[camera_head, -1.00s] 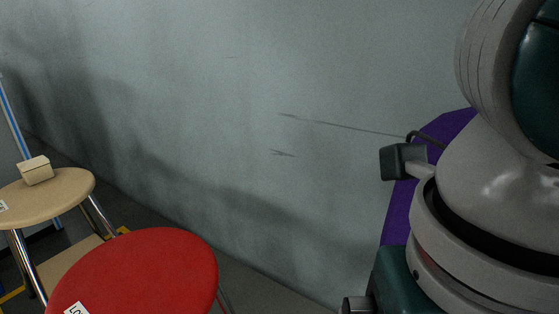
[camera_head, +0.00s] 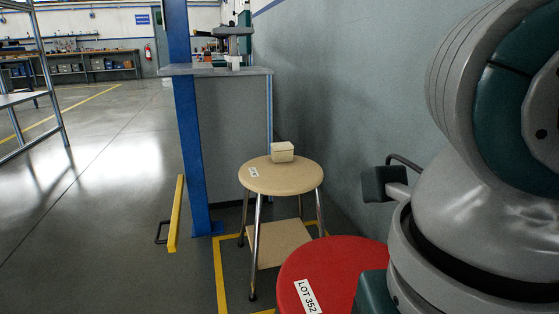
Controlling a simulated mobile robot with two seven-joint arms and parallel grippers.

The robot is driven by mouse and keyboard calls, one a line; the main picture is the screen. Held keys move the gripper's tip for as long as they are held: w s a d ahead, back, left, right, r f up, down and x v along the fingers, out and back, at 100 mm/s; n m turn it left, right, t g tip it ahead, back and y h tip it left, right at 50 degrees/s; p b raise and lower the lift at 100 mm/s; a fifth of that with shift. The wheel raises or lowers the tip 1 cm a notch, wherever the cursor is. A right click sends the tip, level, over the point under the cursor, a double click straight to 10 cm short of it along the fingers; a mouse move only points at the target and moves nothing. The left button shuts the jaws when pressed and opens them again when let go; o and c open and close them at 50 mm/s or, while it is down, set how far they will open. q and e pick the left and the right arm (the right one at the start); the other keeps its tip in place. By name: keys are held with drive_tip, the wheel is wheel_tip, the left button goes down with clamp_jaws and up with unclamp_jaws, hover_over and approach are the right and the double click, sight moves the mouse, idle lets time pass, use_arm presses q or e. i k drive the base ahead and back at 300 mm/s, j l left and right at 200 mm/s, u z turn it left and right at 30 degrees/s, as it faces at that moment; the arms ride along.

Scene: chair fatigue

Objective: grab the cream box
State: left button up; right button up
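The cream box (camera_head: 282,152) is a small lidded box. It sits on the back part of a beige round stool seat (camera_head: 272,181), away from me and near the middle of the head view. Nothing touches it except the stool. My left arm and gripper are not in view.
A red stool (camera_head: 335,262) labelled LOT 352 stands nearer, between me and the beige stool. A grey wall (camera_head: 350,90) runs along the right. A blue post (camera_head: 186,120) and a yellow bar (camera_head: 176,214) stand left. Open floor (camera_head: 90,215) lies at left.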

sight(281, 152)
drive_tip(key=i+u, duration=0.1)
drive_tip(key=i, duration=0.45)
drive_tip(key=i+l+u, duration=0.1)
drive_tip(key=i, duration=0.45)
drive_tip(key=i+l+u, duration=0.1)
drive_tip(key=i, duration=0.5)
drive_tip(key=i+l+u, duration=0.1)
drive_tip(key=i, duration=0.45)
drive_tip(key=i+l, duration=0.25)
drive_tip(key=i, duration=0.3)
drive_tip(key=u, duration=0.05)
